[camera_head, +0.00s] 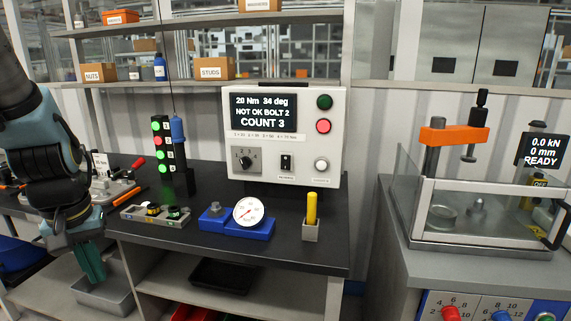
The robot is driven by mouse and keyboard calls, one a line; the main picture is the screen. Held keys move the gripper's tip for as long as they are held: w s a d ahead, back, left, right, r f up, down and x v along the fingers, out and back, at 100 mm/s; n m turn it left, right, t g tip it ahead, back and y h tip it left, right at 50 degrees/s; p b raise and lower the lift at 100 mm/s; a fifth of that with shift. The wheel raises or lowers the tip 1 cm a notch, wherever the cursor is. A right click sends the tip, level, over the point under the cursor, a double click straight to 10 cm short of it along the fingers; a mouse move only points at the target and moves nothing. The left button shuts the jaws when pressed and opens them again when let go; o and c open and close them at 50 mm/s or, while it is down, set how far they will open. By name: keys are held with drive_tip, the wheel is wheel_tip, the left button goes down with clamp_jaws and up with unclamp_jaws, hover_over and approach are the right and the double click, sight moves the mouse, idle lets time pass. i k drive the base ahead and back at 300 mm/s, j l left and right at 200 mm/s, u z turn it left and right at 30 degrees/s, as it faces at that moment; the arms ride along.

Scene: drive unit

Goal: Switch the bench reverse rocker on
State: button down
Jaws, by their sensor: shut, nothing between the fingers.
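The bench reverse rocker (286,163) is a small black switch with a pale mark, low in the middle of the front of a white control box (334,140). A small label sits below it, too small to read surely. I cannot tell which way the rocker is tipped. My gripper (92,278) hangs at the lower left, pointing down in front of the bench's front edge, well left of and below the box. Its teal fingers are together and empty.
The rocker lies between a rotary knob (245,162) and a white round button (321,164). Before the box on the bench (170,238) stand a dial gauge (248,211) on a blue block and a yellow-handled tool (311,208). A stack light (162,142) stands left.

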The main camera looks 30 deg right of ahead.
sight(284, 159)
drive_tip(key=i+l+z, duration=0.25)
drive_tip(key=i, duration=0.25)
drive_tip(key=i+z, duration=0.2)
drive_tip(key=i, duration=0.3)
